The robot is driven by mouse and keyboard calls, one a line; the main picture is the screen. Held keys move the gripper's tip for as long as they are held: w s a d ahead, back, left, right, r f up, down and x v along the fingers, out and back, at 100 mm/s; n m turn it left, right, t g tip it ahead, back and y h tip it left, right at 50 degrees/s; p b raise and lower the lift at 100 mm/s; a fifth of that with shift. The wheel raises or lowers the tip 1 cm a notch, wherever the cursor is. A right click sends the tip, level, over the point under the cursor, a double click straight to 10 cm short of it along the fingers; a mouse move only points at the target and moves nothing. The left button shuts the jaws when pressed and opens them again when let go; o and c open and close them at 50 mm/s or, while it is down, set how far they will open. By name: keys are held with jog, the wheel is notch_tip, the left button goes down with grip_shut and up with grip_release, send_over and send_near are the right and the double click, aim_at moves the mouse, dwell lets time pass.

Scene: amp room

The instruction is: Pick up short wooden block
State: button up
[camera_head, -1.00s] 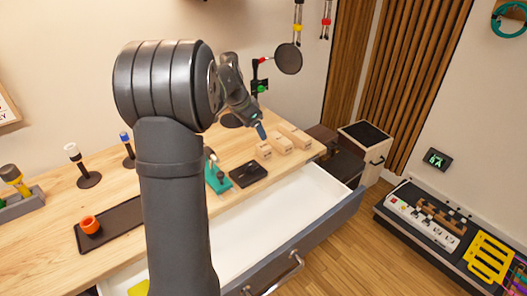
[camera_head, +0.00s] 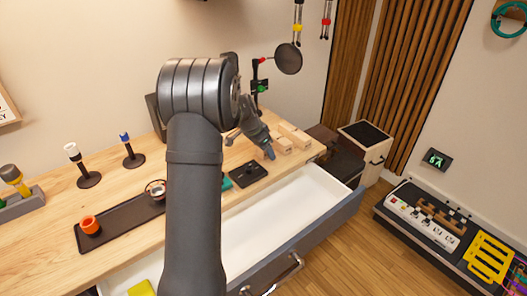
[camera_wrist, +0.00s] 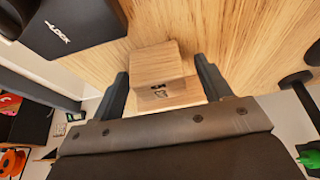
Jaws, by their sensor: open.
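A short, pale wooden block (camera_wrist: 160,66) with a small dark mark on its front face sits on the wooden table top. In the wrist view it lies between the two dark fingers of my gripper (camera_wrist: 161,72), one on each side. The gripper is open, with a small gap visible beside the block. In the head view my gripper (camera_head: 267,150) points down at the near right part of the table and hides the short block. Two other wooden blocks, a middle one (camera_head: 283,144) and a longer one (camera_head: 295,135), lie just to its right.
A black box (camera_head: 248,173) lies left of the blocks. An open white drawer (camera_head: 265,217) stands out below the table edge.

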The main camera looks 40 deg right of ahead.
jog(key=c, duration=1)
jog(key=shift+c, duration=0.3)
jog(key=shift+r, duration=0.15)
